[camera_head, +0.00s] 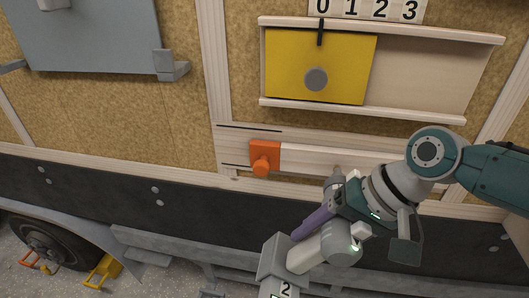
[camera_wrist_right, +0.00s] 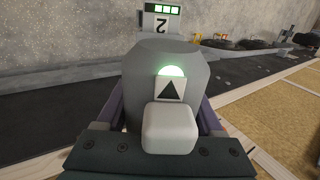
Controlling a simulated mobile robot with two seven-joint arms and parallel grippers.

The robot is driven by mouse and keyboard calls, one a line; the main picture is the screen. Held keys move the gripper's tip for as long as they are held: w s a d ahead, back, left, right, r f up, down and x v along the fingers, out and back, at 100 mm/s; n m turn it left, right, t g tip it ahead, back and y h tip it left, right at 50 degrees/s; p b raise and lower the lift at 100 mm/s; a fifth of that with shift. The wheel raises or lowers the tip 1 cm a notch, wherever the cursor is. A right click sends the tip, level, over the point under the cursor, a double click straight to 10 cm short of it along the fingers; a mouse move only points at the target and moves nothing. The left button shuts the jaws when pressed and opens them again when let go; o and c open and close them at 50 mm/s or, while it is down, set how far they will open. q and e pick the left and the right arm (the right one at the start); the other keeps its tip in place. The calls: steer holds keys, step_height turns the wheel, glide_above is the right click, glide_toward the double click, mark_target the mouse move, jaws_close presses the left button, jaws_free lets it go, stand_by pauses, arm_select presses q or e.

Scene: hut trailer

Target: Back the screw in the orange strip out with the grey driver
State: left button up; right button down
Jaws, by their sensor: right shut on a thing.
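My right gripper (camera_head: 303,234), with purple fingers, is shut on the grey driver (camera_head: 332,247) in front of the wall's lower edge. In the right wrist view the driver (camera_wrist_right: 165,62) stands between the two fingers, showing a lit green light, a black triangle, a white button and a block marked 2. I cannot make out a screw or a longer orange strip. My left gripper is not in view.
A yellow sliding panel (camera_head: 345,72) with a grey knob sits in a wooden frame above, under a 0-1-2-3 scale (camera_head: 366,9). A grey flap (camera_head: 85,38) is at the upper left. A wheel (camera_head: 42,243) and a yellow chock (camera_head: 103,271) are at the lower left.

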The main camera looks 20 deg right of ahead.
steer(key=shift+s+a+r+p, duration=0.1)
steer(key=shift+s+a+p, duration=0.3)
steer(key=shift+s, duration=0.1)
steer(key=shift+s+a+r+p, duration=0.1)
steer(key=shift+s+a+p, duration=0.15)
steer(key=shift+s+p, duration=0.2)
steer(key=shift+s, duration=0.2)
steer(key=s+d+p, duration=0.2)
steer(key=s+d, duration=0.2)
steer(key=s, duration=0.2)
steer(key=shift+s+f+p, duration=0.2)
steer(key=shift+s+p, duration=0.2)
